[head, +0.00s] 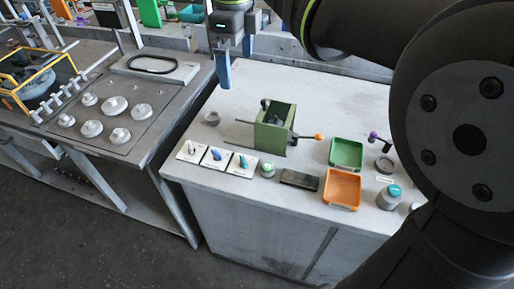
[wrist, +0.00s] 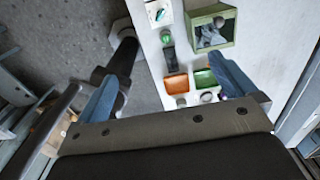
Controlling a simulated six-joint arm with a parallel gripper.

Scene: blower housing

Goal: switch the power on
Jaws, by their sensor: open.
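Three white plates with small levers stand in a row at the table's front left in the head view: a pale lever (head: 192,149), a blue lever (head: 216,155) and a green lever (head: 243,162). Their labels are too small to read, so I cannot tell which is the power switch. The green lever's plate (wrist: 158,13) also shows at the top of the wrist view. A round green button (head: 267,170) is just right of the plates. My gripper (head: 235,62) is open and empty, with blue fingers, high above the table's back left and apart from the levers. It also shows in the wrist view (wrist: 163,68).
A green open box (head: 272,130) with grey parts and an orange-knobbed rod stands mid-table. A black slab (head: 299,180), an orange tray (head: 342,188), a green tray (head: 346,153) and a teal-topped cylinder (head: 390,196) are to the right. The table's back is clear.

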